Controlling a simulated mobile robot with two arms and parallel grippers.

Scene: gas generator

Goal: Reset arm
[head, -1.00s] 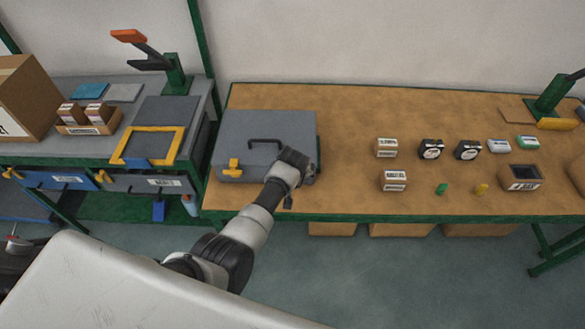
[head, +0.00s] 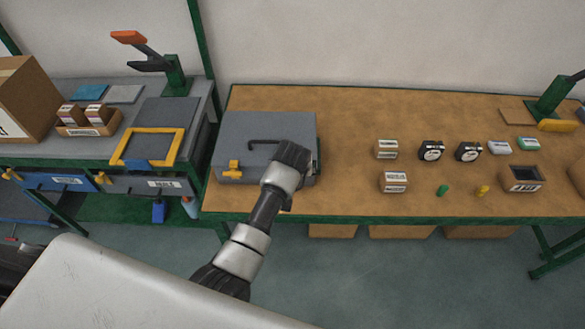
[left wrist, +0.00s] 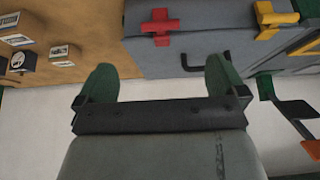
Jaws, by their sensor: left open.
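My left arm reaches up from the bottom of the head view, its wrist end (head: 290,160) in front of the right part of a grey case (head: 235,130). The fingers are hidden there. In the left wrist view my left gripper (left wrist: 162,78) shows two green fingertips spread wide apart with nothing between them. Beyond them is the grey case (left wrist: 180,60), with a red cross-shaped part (left wrist: 160,27), a black handle and a yellow latch (left wrist: 272,20). The case's lid is shut. My right gripper is in neither view.
The case stands at the left end of a wooden workbench (head: 345,140). Small boxes (head: 395,182), black dials (head: 430,150) and an open bin (head: 522,178) stand to its right. A grey bench with a carton (head: 25,100) and a green lever press (head: 175,75) is at left.

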